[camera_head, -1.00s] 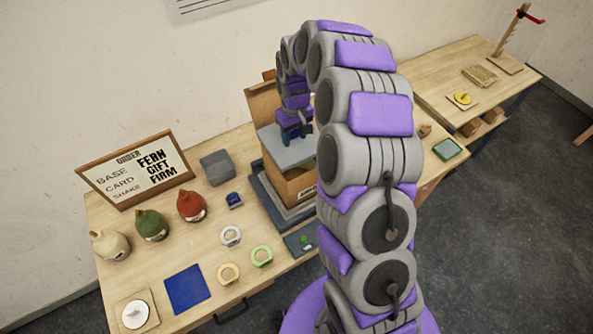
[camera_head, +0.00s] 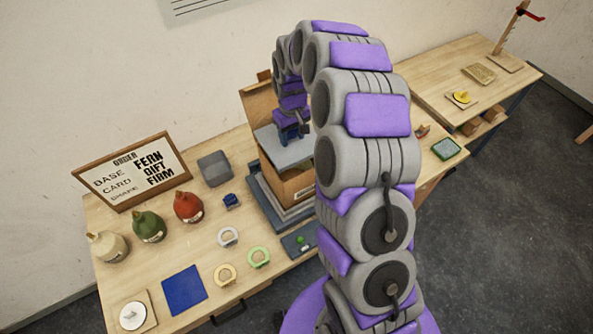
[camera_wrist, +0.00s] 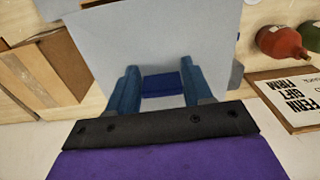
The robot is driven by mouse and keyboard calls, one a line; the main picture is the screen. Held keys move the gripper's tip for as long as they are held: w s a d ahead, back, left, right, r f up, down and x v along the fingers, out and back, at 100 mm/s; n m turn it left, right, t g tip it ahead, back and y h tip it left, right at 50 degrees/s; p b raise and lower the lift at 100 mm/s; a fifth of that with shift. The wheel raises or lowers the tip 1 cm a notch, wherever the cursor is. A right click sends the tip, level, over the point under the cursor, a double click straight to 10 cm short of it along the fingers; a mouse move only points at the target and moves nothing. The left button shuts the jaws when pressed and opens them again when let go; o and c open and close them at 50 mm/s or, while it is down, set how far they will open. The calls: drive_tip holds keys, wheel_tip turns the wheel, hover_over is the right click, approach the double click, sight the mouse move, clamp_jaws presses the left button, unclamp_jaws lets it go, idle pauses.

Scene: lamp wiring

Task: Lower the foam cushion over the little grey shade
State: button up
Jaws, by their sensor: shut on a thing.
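My gripper (camera_wrist: 157,84) is shut on the blue tab (camera_wrist: 163,87) of a flat grey slab, which looks like the foam cushion (camera_wrist: 185,35). In the head view the cushion (camera_head: 283,152) is roughly level at the top of an open cardboard box (camera_head: 296,186), below my gripper (camera_head: 292,133). I cannot tell how far it sits inside the box walls. The little grey shade is not visible; the cushion and my arm hide the inside of the box.
The box stands on stacked grey slabs (camera_head: 262,203). To its left are a grey block (camera_head: 215,168), red (camera_head: 188,207), green (camera_head: 149,227) and cream (camera_head: 107,246) bottles, several rings and an order board (camera_head: 132,172). A second table (camera_head: 440,85) stands at right.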

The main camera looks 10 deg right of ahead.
sight(296, 140)
drive_tip(key=shift+a, duration=1.05)
drive_tip(key=shift+d, duration=2)
drive_tip(key=shift+a+f+b, duration=0.15)
drive_tip(key=shift+a+f, duration=0.1)
drive_tip(key=shift+a, duration=0.35)
drive_tip(key=shift+a+f+b, duration=0.15)
drive_tip(key=shift+a+f, duration=0.05)
drive_tip(key=shift+a, duration=0.4)
drive_tip(key=shift+d+f, duration=0.35)
drive_tip(key=shift+d, duration=0.15)
drive_tip(key=shift+a, duration=0.6)
drive_tip(key=shift+d+f+b, duration=0.2)
drive_tip(key=shift+d+f, duration=0.1)
drive_tip(key=shift+d, duration=0.2)
drive_tip(key=shift+d+f+b, duration=0.2)
drive_tip(key=shift+d+f, duration=0.05)
drive_tip(key=shift+d, duration=0.2)
drive_tip(key=shift+f, duration=0.1)
drive_tip(key=shift+a+f, duration=0.1)
drive_tip(key=shift+a, duration=0.1)
drive_tip(key=shift+d, duration=0.2)
